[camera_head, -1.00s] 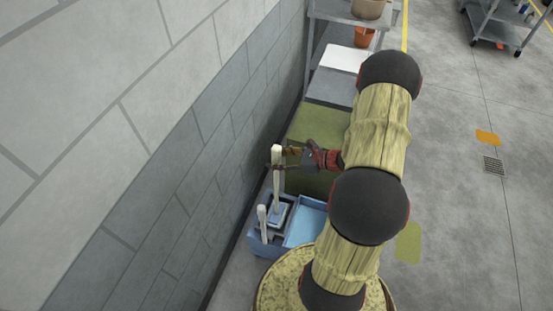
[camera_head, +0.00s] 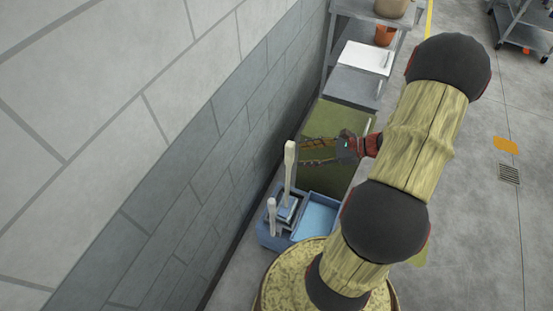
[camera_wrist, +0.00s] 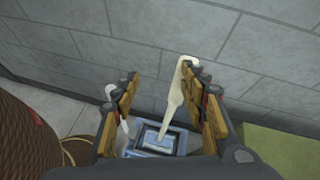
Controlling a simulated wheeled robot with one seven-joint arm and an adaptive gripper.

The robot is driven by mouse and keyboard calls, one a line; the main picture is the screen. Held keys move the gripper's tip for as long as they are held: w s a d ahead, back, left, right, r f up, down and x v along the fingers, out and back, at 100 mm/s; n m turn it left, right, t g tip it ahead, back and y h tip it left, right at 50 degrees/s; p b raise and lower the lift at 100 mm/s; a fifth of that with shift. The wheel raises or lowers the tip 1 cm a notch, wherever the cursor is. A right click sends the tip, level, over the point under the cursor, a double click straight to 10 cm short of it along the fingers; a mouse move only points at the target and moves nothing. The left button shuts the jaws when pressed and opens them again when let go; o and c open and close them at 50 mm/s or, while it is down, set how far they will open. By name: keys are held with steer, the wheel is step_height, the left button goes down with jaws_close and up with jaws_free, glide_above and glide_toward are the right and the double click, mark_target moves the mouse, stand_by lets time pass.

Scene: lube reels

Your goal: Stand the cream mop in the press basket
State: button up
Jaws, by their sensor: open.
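The cream mop (camera_head: 290,165) stands nearly upright with its lower end in the press basket (camera_head: 288,208) of the blue bucket (camera_head: 268,240). In the wrist view the mop (camera_wrist: 174,97) rises from the basket (camera_wrist: 158,141), between the spread fingers and closer to the right one. Its mop head is hidden inside the basket. My gripper (camera_head: 318,152) is open and empty, to the right of the mop's handle and apart from it in the head view.
A shorter white handle (camera_head: 271,215) stands at the bucket's left. The blue water tray (camera_head: 316,217) is at its right. The block wall (camera_head: 190,170) runs close along the left. A green cabinet (camera_head: 335,120) and grey shelving (camera_head: 352,83) stand behind. Open floor (camera_head: 470,235) lies right.

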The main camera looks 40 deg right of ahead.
steer(key=a+r+n+g, duration=0.5)
steer(key=a+r+n, duration=0.3)
steer(key=a, duration=0.2)
steer(key=s+a+r+n+h, duration=0.4)
steer(key=a+r+n, duration=0.2)
steer(key=r+n, duration=0.2)
steer(key=s+a+r+n+t+h, duration=0.1)
steer(key=s+a+r+n+h, duration=0.3)
steer(key=a+r+n, duration=0.3)
step_height(320, 180, up, 2)
steer(key=s+n, duration=0.1)
steer(key=n, duration=0.2)
steer(key=shift+s+a+r, duration=0.2)
steer(key=shift+a, duration=0.1)
steer(key=shift+f+b, duration=0.35)
steer(key=shift+b, duration=0.05)
